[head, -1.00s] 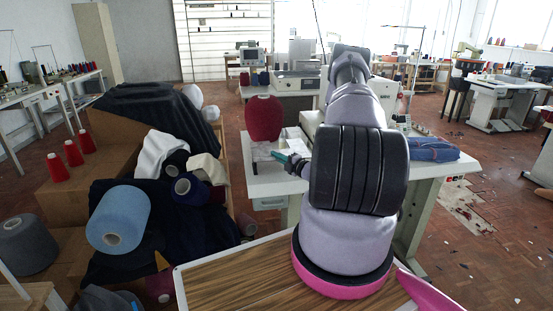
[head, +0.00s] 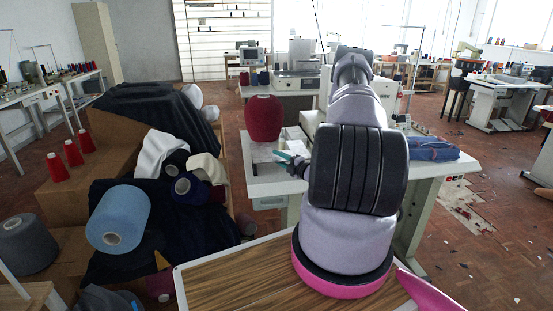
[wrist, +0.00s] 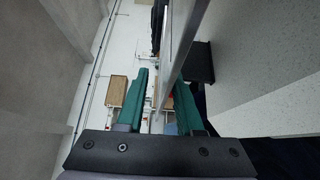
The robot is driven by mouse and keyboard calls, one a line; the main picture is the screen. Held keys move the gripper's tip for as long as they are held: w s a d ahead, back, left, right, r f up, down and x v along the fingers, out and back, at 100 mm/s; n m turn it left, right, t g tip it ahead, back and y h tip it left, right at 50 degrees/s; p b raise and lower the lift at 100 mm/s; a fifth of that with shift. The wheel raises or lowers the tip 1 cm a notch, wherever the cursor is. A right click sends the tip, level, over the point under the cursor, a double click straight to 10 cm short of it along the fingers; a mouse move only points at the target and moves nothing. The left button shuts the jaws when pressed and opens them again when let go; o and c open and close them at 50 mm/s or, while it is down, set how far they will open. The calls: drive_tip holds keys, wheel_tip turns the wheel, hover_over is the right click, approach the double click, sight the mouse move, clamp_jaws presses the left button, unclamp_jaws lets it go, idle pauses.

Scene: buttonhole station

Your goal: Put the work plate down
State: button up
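My gripper (head: 288,158) is at the left part of the white table in the head view, where its teal fingertips show small beside my arm. In the wrist view, the two green fingers of my gripper (wrist: 160,88) stand apart, with background visible between them. A thin grey strip (wrist: 186,40), seen nearly edge-on, runs from the top down to the gap near the right finger. It may be the work plate, but I cannot tell for sure. A gap shows between the strip and the left finger. My arm hides part of the table in the head view.
The white table (head: 270,185) carries a dark red cone (head: 263,118) behind my gripper and folded blue cloth (head: 433,149) at the right. A sewing machine is partly hidden by my arm. Boxes with yarn and fabric, including a blue cone (head: 118,218), stand at the left.

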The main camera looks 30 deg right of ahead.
drive_tip(key=v, duration=1.1)
drive_tip(key=s+a+r+n+g+y, duration=0.1)
drive_tip(key=a+r+n+g+y, duration=0.4)
drive_tip(key=a+r+n, duration=0.6)
drive_tip(key=s+a+r+n+g+y, duration=0.25)
drive_tip(key=a+r+n+g, duration=0.5)
drive_tip(key=r+n, duration=0.5)
drive_tip(key=s+a+r+n+t+h, duration=0.1)
drive_tip(key=s+a+r+n+h, duration=0.1)
drive_tip(key=s+r+n+h, duration=0.3)
drive_tip(key=s+a+r+n+t+h, duration=0.1)
drive_tip(key=s+a+r+n+h, duration=0.2)
drive_tip(key=s+r+n, duration=1)
drive_tip(key=r+n+h, duration=0.2)
drive_tip(key=n+h, duration=0.1)
drive_tip(key=n, duration=0.1)
drive_tip(key=shift+s+n+t, duration=0.35)
drive_tip(key=shift+s, duration=0.05)
